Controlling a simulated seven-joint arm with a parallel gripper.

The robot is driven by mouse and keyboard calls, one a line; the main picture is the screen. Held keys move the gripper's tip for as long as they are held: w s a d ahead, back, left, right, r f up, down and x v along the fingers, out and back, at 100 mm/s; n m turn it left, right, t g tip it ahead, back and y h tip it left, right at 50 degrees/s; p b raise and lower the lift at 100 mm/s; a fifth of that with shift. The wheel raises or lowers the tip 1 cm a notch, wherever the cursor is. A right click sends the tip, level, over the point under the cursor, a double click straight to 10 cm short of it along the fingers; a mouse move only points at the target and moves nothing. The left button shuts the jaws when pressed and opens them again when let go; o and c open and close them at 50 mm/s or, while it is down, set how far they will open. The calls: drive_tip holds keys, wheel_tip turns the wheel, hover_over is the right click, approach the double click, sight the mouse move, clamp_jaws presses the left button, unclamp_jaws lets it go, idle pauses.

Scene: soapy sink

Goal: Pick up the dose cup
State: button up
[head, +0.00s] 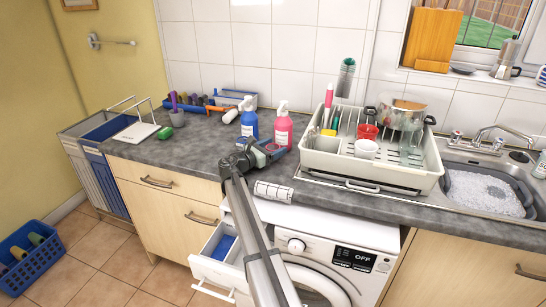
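I cannot tell for sure which thing is the dose cup. Small cups in view are a red cup (367,132) and a white cup (366,149) in the dish rack, and a grey cup (177,119) on the counter at the left. My gripper (272,150) is over the grey counter, just in front of the pink bottle (283,131). My arm hides part of the counter and washing machine.
The cream dish rack (425,176) stands right of my gripper, beside the sink of suds (485,193). A blue bottle (248,119) stands left of the pink one. Below, a white drawer (214,273) stands open at the washing machine (318,250). The left counter has free room.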

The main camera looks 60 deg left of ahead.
drive_tip(key=c, duration=0.9)
